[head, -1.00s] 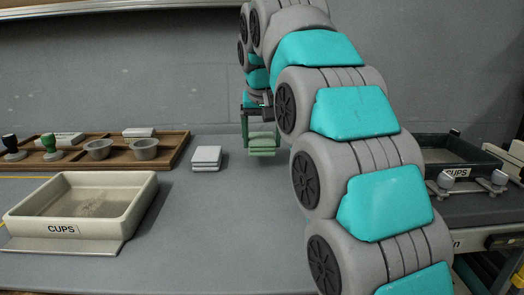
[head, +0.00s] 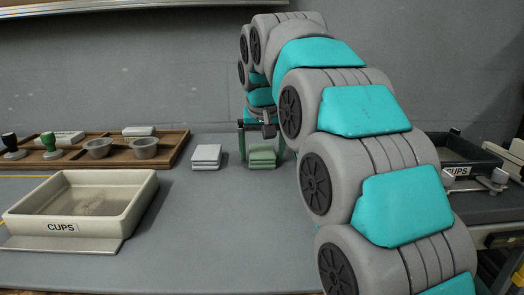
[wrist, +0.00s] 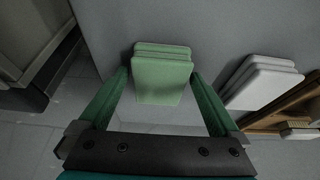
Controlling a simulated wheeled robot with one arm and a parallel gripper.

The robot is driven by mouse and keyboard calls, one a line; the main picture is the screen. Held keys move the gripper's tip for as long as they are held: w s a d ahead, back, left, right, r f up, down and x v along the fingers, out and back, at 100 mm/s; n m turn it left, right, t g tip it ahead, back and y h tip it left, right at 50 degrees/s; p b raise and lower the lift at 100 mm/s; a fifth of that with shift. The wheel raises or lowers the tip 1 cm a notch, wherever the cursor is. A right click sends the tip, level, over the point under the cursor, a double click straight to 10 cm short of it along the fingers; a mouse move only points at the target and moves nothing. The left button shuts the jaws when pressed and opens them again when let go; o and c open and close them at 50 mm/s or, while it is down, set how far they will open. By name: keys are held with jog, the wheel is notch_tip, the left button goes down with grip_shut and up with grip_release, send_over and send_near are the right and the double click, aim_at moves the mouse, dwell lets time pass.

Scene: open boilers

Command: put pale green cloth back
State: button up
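The pale green cloth (head: 262,157) is a folded, layered block. It appears to rest on the grey bench, just right of a white folded stack, with a gap between them. In the wrist view the cloth (wrist: 162,75) lies between and slightly beyond my fingertips. My gripper (head: 261,138) is above the cloth with its green fingers spread.
The white folded stack (head: 206,157) also shows in the wrist view (wrist: 262,84). A wooden tray (head: 178,150) with bowls and stamps stands at the left. A cream CUPS tray (head: 137,205) is in front. A dark CUPS tray (head: 470,149) is at the right. The bench between is clear.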

jog(key=shift+r, duration=0.1)
jog(key=p+v, duration=0.2)
jog(key=v, duration=1)
jog(key=shift+s, duration=0.1)
dwell(0.3)
